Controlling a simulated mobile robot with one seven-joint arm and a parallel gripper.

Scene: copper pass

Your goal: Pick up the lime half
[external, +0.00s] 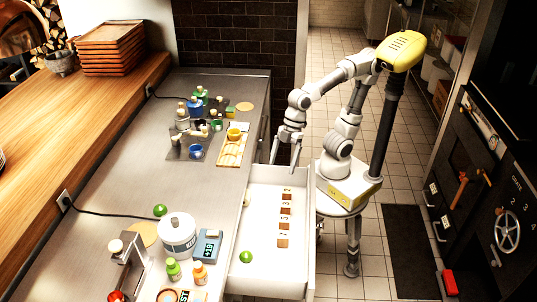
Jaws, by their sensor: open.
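A green lime-like piece (246,257) lies in the open white drawer (262,200), near its front left. Another green lime-like piece (160,210) sits on the steel counter (130,170), left of the white pot. Both are small in the view, and I cannot tell which is a half. My gripper (284,166) is open and empty, pointing down over the far end of the drawer. It is well apart from both green pieces.
Several brown tiles (284,228) lie in a row in the drawer. A white pot (177,236), a scale (207,246) and small bottles (199,274) crowd the counter's near end. Bowls and jars, including a blue bowl (195,151), stand farther back. The counter's middle is mostly clear.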

